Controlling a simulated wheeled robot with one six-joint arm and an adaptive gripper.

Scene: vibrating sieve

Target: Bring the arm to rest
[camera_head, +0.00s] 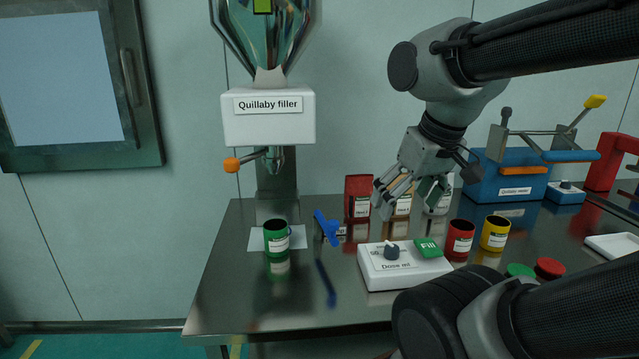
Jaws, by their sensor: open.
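My gripper (408,197) hangs at the end of my arm, above the back middle of the metal table (235,285). Its fingers point down and left. They are apart, and nothing shows between them. Behind the fingers, small labelled packs stand on the table, among them a red pack (358,188); the fingers partly cover the others. My arm reaches in from the right edge and crosses the upper right and lower right of the view.
The Quillaby filler (268,120) stands at the back left, with a green cup (276,240) below it. A white dosing box (385,277), a red cup (459,240) and a yellow cup (494,234) stand near the middle. A blue machine (510,180) is at right.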

